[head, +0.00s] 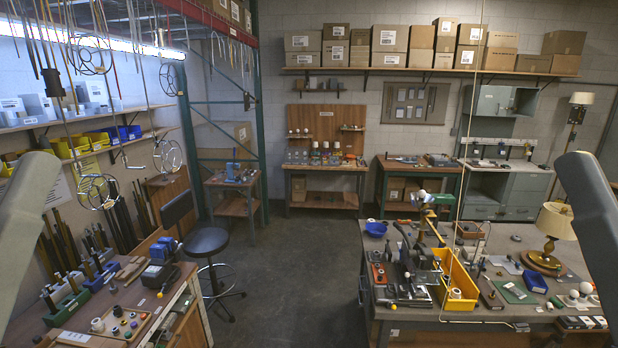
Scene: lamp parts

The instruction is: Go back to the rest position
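Only the head view is given. A grey arm link of mine comes in at the left edge and another at the right edge. Neither gripper shows; both are outside the picture. No lamp part is seen in a gripper. A lamp with a cream shade (557,221) and a brass stem stands upright on a round wooden base at the right side of the right workbench (405,325).
The right workbench also holds a yellow bin (456,280), a blue bowl (376,229) and a metal fixture (409,283). A left bench (178,296) carries tools and small parts. A black stool (206,242) stands beside it. The floor (290,270) between the benches is clear.

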